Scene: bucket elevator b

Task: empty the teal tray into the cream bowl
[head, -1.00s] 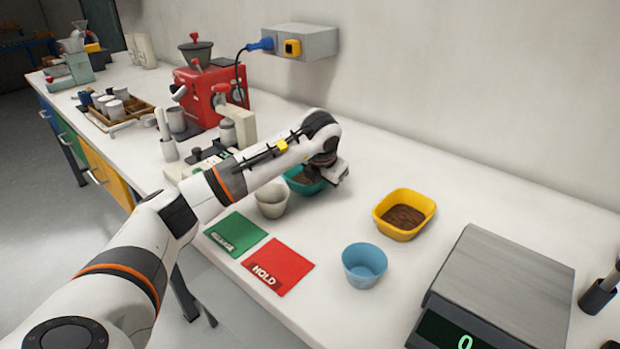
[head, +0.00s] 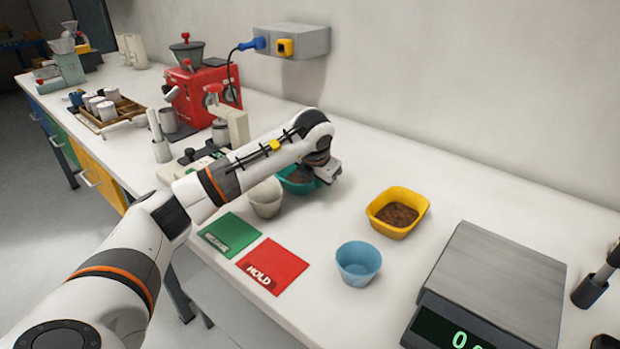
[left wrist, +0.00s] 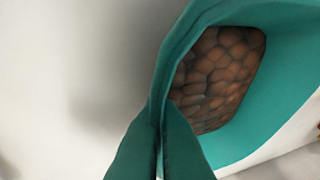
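The teal tray (head: 297,188) holds brown beans and stands just behind and to the right of the cream bowl (head: 266,198) in the head view. In the left wrist view the tray (left wrist: 262,138) fills the right side, with the beans inside it. My left gripper (head: 327,173) is at the tray's right side. In the left wrist view its fingers (left wrist: 160,118) are closed together on the tray's wall. My wrist hides part of the tray. I cannot tell whether the tray touches the table.
A yellow tray (head: 398,230) with brown contents and an empty-looking blue bowl (head: 358,266) stand to the right. A scale (head: 490,285) is at the front right. Green (head: 230,235) and red (head: 272,265) cards lie in front. A red machine (head: 203,95) stands behind left.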

